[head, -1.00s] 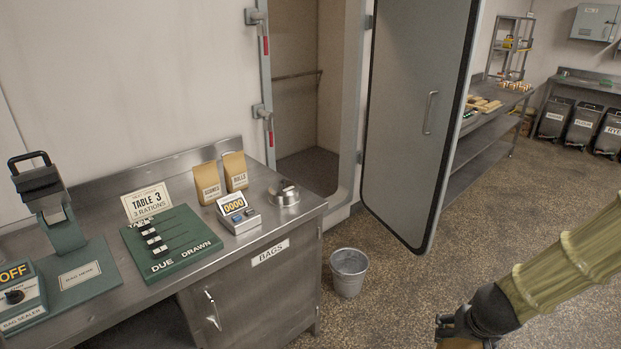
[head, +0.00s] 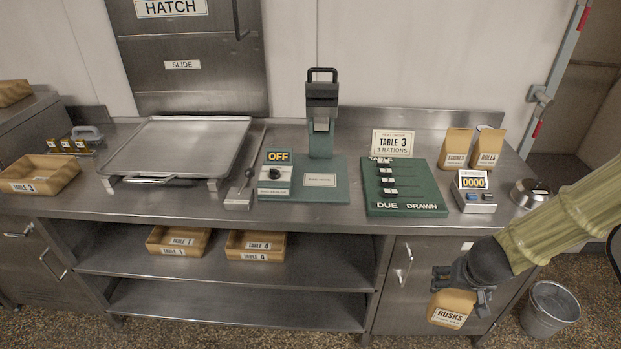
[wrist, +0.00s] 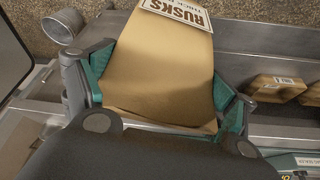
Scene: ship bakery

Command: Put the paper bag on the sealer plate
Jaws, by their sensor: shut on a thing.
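My gripper (head: 462,277) is shut on a brown paper bag (head: 449,312) labelled RUSKS, in front of the cabinet and below the counter top. In the wrist view the paper bag (wrist: 160,70) fills the space between the two fingers. The sealer plate (head: 320,181) is a flat green base with a white label, on the counter left of the drawn-rations board. The sealer's dark upright press (head: 321,105) with a black handle stands at its back. The sealer switch box (head: 277,176) reads OFF. The plate is bare.
A green board (head: 402,190) with a TABLE 3 card (head: 394,143) stands right of the sealer. A metal tray (head: 180,150) lies left. A bucket (head: 551,308) stands on the floor.

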